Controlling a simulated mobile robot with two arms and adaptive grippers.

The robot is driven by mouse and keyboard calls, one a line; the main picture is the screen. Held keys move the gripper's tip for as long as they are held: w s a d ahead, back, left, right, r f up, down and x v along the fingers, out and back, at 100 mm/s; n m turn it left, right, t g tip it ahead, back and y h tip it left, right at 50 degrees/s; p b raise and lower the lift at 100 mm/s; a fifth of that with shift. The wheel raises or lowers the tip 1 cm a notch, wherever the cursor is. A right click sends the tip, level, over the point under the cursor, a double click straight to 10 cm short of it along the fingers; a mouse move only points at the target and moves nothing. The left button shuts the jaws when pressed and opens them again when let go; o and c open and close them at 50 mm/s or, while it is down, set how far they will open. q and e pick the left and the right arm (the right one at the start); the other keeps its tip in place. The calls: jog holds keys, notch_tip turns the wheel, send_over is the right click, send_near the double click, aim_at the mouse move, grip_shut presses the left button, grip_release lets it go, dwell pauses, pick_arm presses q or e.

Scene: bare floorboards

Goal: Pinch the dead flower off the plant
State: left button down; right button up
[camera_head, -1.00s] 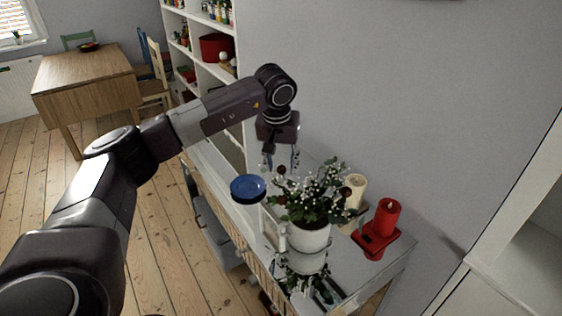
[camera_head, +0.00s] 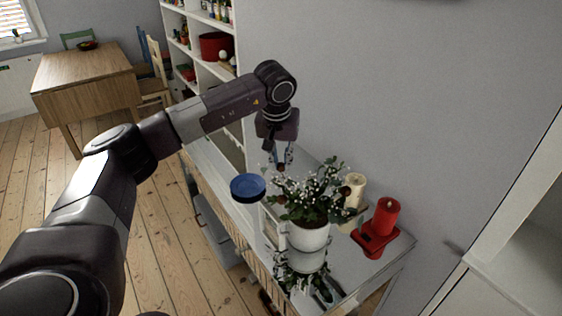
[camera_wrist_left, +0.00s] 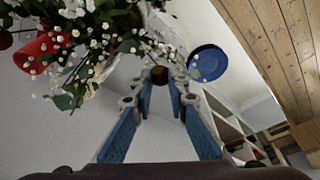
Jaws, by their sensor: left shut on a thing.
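The potted plant (camera_head: 313,207) has green leaves and small white blossoms in a white pot (camera_head: 308,238). A brown dead flower (camera_wrist_left: 158,74) sits between the blue fingers of my left gripper (camera_wrist_left: 158,80) in the left wrist view. In the head view my left gripper (camera_head: 281,163) points down at the plant's far left side, shut on that dead flower. Its stem is hard to make out, so I cannot tell whether it is still joined to the plant. Another brown head (camera_head: 281,199) shows lower among the leaves. My right gripper is not in view.
A blue bowl (camera_head: 248,187) stands left of the plant on the narrow white sideboard (camera_head: 345,276). A cream candle (camera_head: 354,190) and a red candle (camera_head: 386,217) on a red holder stand to the right. The wall is close behind. A shelf unit (camera_head: 196,75) stands farther back.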

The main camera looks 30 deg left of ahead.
pick_arm(q)
jog(key=shift+r+p, duration=1.95)
jog(key=shift+r, duration=0.75)
